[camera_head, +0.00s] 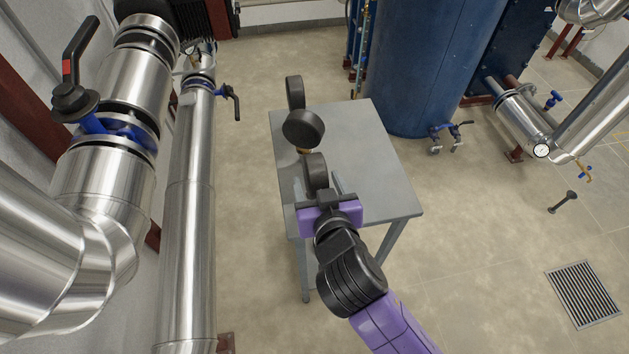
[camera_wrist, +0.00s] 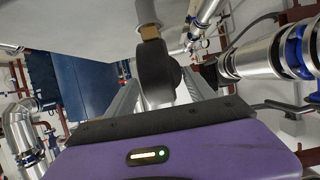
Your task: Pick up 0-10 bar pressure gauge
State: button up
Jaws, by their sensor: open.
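In the wrist view, a dark gauge body (camera_wrist: 158,78) with a brass fitting (camera_wrist: 150,33) stands between the two fingers (camera_wrist: 161,92). Whether either finger touches it is unclear.
Large metal pipes (camera_head: 188,200) with a black-handled valve (camera_head: 75,90) run along the left. A blue tank (camera_head: 410,70) stands behind the table. Floor right of the table is mostly clear, with a drain grate (camera_head: 583,295) and a small dark object (camera_head: 562,202).

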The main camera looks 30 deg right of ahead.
jog(key=p+x, duration=0.1)
jog(key=x, duration=0.5)
jog(key=shift+w+d, duration=0.15)
jog(key=shift+w, duration=0.15)
jog(key=shift+r, duration=0.15)
grip_shut()
